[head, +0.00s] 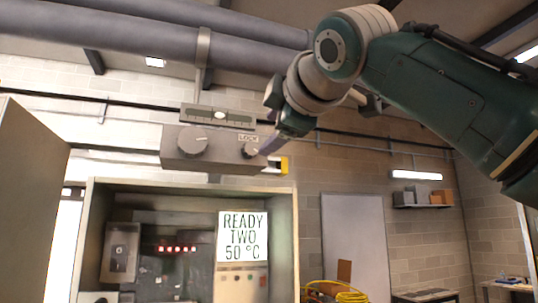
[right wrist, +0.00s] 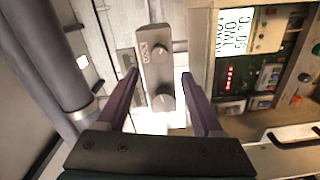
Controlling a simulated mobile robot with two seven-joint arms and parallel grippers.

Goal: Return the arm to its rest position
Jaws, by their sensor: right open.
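My right arm comes in from the right in the head view. Its gripper (head: 270,121) is in front of the right end of a grey control box (head: 222,163). The box carries a large round knob (head: 193,141) and a smaller knob (head: 250,150) under a LOCK label. In the right wrist view my gripper (right wrist: 160,77) has its two purple fingers spread, with nothing held. The large knob (right wrist: 163,103) and the LOCK knob (right wrist: 159,54) show between and beyond the fingers; contact cannot be told. My left gripper is not in view.
Below the box is an open cabinet (head: 90,240) with a display (head: 243,236) reading READY TWO 50 °C. Its door (head: 28,190) stands open at left. Thick pipes (head: 150,30) run overhead. A wall shelf (head: 423,206) and yellow coiled hose (head: 345,296) are at right.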

